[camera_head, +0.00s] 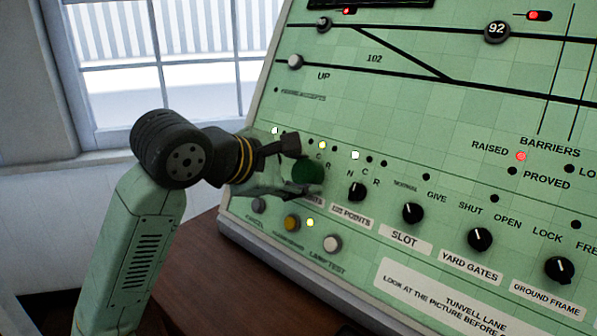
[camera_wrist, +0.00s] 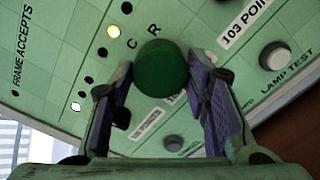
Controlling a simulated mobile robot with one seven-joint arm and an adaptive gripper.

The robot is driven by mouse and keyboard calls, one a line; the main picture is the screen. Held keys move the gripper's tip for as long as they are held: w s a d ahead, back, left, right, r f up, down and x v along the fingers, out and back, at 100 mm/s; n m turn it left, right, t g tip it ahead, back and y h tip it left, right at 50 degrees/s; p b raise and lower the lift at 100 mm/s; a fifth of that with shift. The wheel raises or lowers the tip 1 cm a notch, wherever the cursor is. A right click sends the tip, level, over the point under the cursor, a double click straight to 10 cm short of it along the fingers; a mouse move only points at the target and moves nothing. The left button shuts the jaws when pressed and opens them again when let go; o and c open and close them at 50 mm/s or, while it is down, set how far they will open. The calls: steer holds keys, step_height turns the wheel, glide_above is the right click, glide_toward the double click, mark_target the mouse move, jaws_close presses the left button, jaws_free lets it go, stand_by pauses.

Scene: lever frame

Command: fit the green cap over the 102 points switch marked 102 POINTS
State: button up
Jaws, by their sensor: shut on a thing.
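The green cap (camera_head: 307,171) is held at the tips of my gripper (camera_head: 292,163), in front of the lower left of the green panel. In the wrist view the round cap (camera_wrist: 160,66) sits between the two fingers of my gripper (camera_wrist: 160,80), which touch its sides. The cap lies just below the letters C and R. The 102 points switch is not visible; the cap and gripper cover that spot. A label ending in NTS (camera_head: 311,198) is partly hidden beneath the cap. I cannot tell whether the cap touches the panel or a switch.
A bare black knob (camera_head: 357,191) stands right of the cap, above the 103 POINTS label (camera_head: 350,216). Another dark knob (camera_wrist: 120,118) is beside the left finger. Push buttons, including yellow (camera_head: 292,222) and LAMP TEST (camera_head: 332,243), lie below. A window (camera_head: 165,60) is behind.

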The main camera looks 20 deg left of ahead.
steer(key=shift+b, duration=0.35)
stand_by(0.3)
steer(key=o, duration=0.9)
steer(key=shift+o, duration=0.3)
steer(key=o, duration=0.4)
steer(key=shift+p+v, duration=0.45)
steer(key=shift+v, duration=3.55)
